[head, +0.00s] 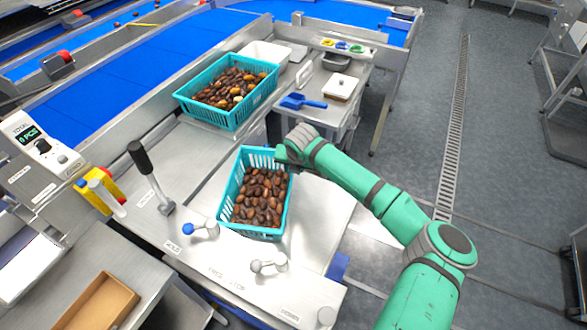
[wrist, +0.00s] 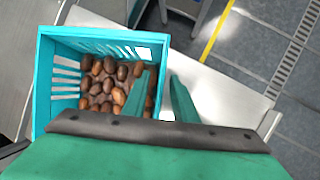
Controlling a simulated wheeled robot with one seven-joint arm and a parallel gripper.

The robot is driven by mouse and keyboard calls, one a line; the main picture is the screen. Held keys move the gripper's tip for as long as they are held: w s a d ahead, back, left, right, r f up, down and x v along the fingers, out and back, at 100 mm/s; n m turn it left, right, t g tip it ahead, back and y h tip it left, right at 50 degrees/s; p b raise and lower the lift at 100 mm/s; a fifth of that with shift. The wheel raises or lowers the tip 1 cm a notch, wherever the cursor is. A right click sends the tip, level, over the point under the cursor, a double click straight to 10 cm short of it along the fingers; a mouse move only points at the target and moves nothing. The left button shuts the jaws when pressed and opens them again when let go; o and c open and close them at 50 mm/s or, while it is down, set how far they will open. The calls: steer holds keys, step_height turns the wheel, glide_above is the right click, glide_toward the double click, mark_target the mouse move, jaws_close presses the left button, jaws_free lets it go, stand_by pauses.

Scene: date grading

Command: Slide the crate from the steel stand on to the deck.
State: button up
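A turquoise slotted crate (head: 224,202) full of brown dates sits upright on a bright steel surface (head: 318,215) in the middle of the head view. The same crate (wrist: 92,40) fills the left of the wrist view. My gripper (head: 283,153) is at the crate's far right corner. In the wrist view its two green fingers (wrist: 163,76) stand apart, one over the crate's inside and one outside, with the side wall between them. I see no clear grip on the wall. A flat steel deck (head: 190,150) lies left of the crate.
A second turquoise crate of dates (head: 234,122) stands behind. A black-handled lever (head: 145,170), a blue-tipped knob (head: 200,231) and a grey knob (head: 268,264) stick up near the crate. A blue scoop (head: 300,102) lies on the back bench. A cardboard tray (head: 105,300) is front left.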

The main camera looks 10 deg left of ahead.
steer(key=v, duration=1)
steer(key=shift+s+r, duration=0.15)
steer(key=shift+r, duration=0.2)
stand_by(0.3)
